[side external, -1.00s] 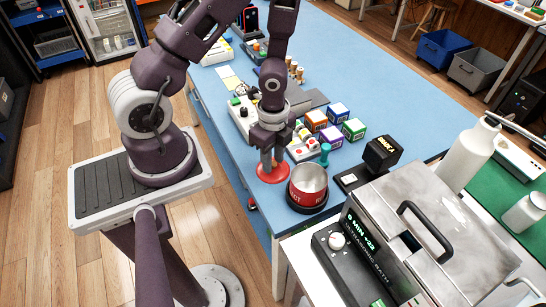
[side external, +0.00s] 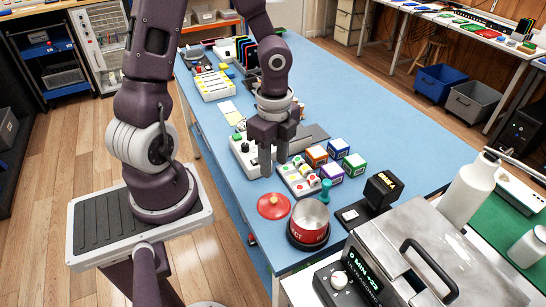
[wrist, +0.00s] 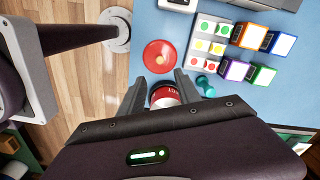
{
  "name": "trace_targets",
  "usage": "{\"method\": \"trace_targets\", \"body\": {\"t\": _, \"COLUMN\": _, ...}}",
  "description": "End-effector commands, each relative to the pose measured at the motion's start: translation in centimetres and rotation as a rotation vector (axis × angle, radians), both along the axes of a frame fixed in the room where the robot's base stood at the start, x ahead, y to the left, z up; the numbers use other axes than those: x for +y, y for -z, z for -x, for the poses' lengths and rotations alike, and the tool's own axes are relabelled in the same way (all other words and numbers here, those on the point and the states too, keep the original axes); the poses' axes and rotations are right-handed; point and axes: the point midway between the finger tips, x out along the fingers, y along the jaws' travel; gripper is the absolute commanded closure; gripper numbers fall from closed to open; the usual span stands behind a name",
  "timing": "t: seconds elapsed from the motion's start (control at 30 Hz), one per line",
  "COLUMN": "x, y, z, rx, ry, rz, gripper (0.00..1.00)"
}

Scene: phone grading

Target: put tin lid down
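The red tin lid (side external: 273,206) with its small knob lies flat on the blue table, near the table's front edge. It also shows in the wrist view (wrist: 160,56), ahead of the fingers and untouched. The open tin (side external: 310,222), red with a silvery inside, stands just right of the lid on a dark round base. In the wrist view the tin (wrist: 165,96) is partly hidden by my gripper. My gripper (side external: 272,170) is raised above the table behind the lid, its fingers apart with nothing between them.
A teal stamp-like object (side external: 325,190) stands beside the tin. A tray of coloured buttons (side external: 298,178) and several coloured cubes (side external: 333,172) lie behind. A black block (side external: 381,190) and a metal ultrasonic bath (side external: 425,265) stand to the right. The table's far middle is clear.

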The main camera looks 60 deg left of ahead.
Motion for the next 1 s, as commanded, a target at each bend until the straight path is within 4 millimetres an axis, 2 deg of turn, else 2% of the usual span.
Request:
{"method": "trace_targets", "body": {"t": 0.07, "x": 0.2, "y": -1.1, "z": 0.0, "rx": -0.013, "ry": -0.034, "rz": -0.029, "gripper": 0.60}}
{"method": "trace_targets", "body": {"t": 0.13, "x": 0.4, "y": -3.2, "z": 0.2, "rx": -0.048, "ry": -0.133, "rz": -0.089, "gripper": 0.60}}
{"method": "trace_targets", "body": {"t": 0.27, "x": -0.3, "y": -9.4, "z": 1.6, "rx": -0.205, "ry": -0.469, "rz": -0.161, "gripper": 0.60}}
{"method": "trace_targets", "body": {"t": 0.3, "x": -0.9, "y": -11.4, "z": 2.4, "rx": -0.264, "ry": -0.584, "rz": -0.145, "gripper": 0.60}}
{"method": "trace_targets", "body": {"t": 0.4, "x": -3.0, "y": -15.3, "z": 4.8, "rx": -0.384, "ry": -0.845, "rz": -0.021, "gripper": 0.60}}
{"method": "trace_targets", "body": {"t": 0.5, "x": -4.8, "y": -17.8, "z": 7.2, "rx": -0.436, "ry": -1.026, "rz": 0.142, "gripper": 0.60}}
{"method": "trace_targets", "body": {"t": 0.67, "x": -6.2, "y": -19.2, "z": 9.1, "rx": -0.435, "ry": -1.143, "rz": 0.284, "gripper": 0.60}}
{"method": "trace_targets", "body": {"t": 1.0, "x": -6.2, "y": -19.3, "z": 9.2, "rx": -0.435, "ry": -1.151, "rz": 0.290, "gripper": 0.60}}
